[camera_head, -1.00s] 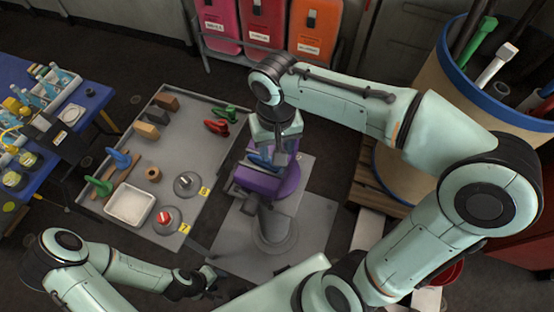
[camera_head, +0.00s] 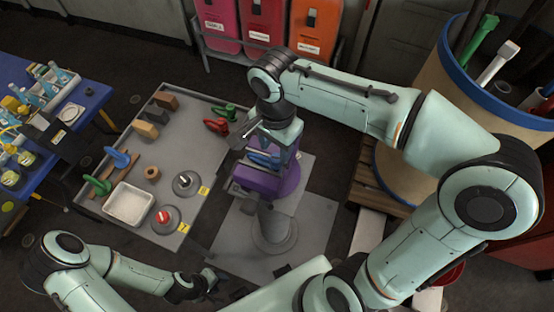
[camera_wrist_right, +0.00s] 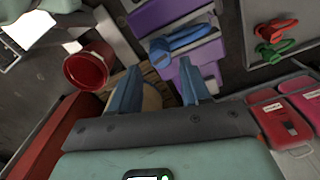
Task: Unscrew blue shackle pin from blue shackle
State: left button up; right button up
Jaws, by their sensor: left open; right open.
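The blue shackle (camera_head: 263,160) is held in the purple vise (camera_head: 262,182); it also shows in the right wrist view (camera_wrist_right: 185,40), beyond my fingers. I cannot clearly tell its pin from its body. My right gripper (camera_head: 270,143) is over the vise, close to the shackle, and partly covers it. In the right wrist view its two blue fingers (camera_wrist_right: 157,78) are spread with nothing between them, and the shackle is apart from them. My left gripper (camera_head: 208,282) is open and empty at the bottom, in front of the grey tray table.
The grey table (camera_head: 185,130) left of the vise carries red and green shackles (camera_head: 217,126), a blue one (camera_head: 118,158), blocks and a white tray (camera_head: 130,204). A barrel (camera_head: 420,120) stands right. A red bucket (camera_wrist_right: 88,66) shows in the wrist view.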

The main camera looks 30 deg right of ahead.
aim_at(276, 158)
jog(key=m, duration=0.6)
pick_arm(q)
jog(key=shift+s+f+b, duration=0.3)
jog(key=shift+f, duration=0.1)
pick_arm(e)
jog(key=m, duration=0.6)
jog(key=shift+f+b, duration=0.65)
jog(key=shift+f, duration=0.4)
pick_arm(q)
jog(key=shift+s+f, duration=0.55)
jog(key=shift+f, duration=0.2)
jog(key=shift+f, duration=0.15)
pick_arm(e)
jog(key=shift+f, duration=0.1)
jog(key=shift+f+b, duration=0.6)
jog(key=shift+f, duration=0.3)
pick_arm(q)
jog(key=shift+s+f, duration=0.45)
jog(key=shift+f, duration=0.2)
